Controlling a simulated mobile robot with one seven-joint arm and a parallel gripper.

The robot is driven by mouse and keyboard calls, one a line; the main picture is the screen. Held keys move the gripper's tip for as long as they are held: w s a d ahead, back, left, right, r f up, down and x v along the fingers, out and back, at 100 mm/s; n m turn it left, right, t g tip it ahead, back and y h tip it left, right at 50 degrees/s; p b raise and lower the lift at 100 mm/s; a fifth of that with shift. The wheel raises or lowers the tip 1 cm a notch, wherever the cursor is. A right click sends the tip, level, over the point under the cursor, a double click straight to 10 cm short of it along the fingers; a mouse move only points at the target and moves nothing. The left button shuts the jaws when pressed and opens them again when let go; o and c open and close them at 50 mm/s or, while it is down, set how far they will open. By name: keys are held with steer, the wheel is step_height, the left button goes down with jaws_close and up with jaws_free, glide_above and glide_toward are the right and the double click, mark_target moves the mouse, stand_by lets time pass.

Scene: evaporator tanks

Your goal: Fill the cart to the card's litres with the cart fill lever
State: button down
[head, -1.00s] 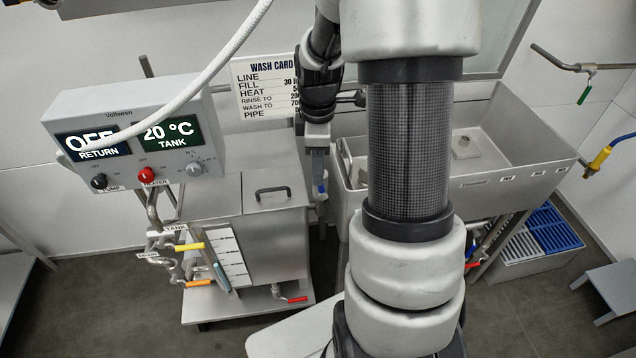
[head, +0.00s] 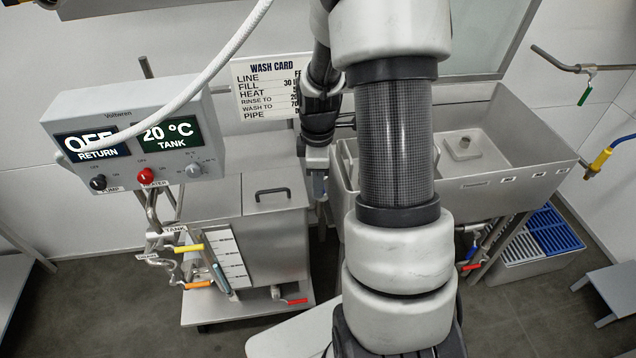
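The cart (head: 265,235) is a steel tank with a handled lid on a wheeled base, left of my arm. A white level scale (head: 230,258) with a sight tube is on its left front; I cannot read a level. Yellow (head: 188,248) and orange (head: 199,285) levers are on the pipes beside it, and a red lever (head: 296,300) is low at its front. I cannot tell which lever is the cart fill lever. The wash card (head: 268,88) shows a fill line starting with 30, partly hidden by my arm. My gripper (head: 319,190) hangs right of the cart; its fingers are unclear.
A control box (head: 130,135) reads OFF for return and 20 °C for tank. A stool (head: 612,285) is far right.

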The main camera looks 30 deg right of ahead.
steer(key=shift+s+a+f, duration=0.1)
steer(key=shift+s+a, duration=0.05)
steer(key=shift+w+a+f+g+h+b, duration=0.25)
steer(key=shift+a+f+g+h+b, duration=0.6)
steer(key=shift+f+h+b, duration=1.2)
steer(key=shift+w+a+f+g+h+b, duration=0.25)
steer(key=shift+a+f+g+h+b, duration=0.65)
steer(key=shift+h, duration=2.25)
steer(key=shift+w+a+f+g+h+b, duration=0.25)
steer(key=shift+a+f+g+h+b, duration=0.6)
steer(key=shift+h+b, duration=1.4)
steer(key=shift+a+f+t+h+p, duration=0.15)
steer(key=shift+f+t+h+p, duration=0.15)
steer(key=shift+h+p, duration=0.05)
steer(key=c, duration=1.7)
jaws_free()
steer(key=shift+c, duration=0.2)
steer(key=shift+r, duration=0.1)
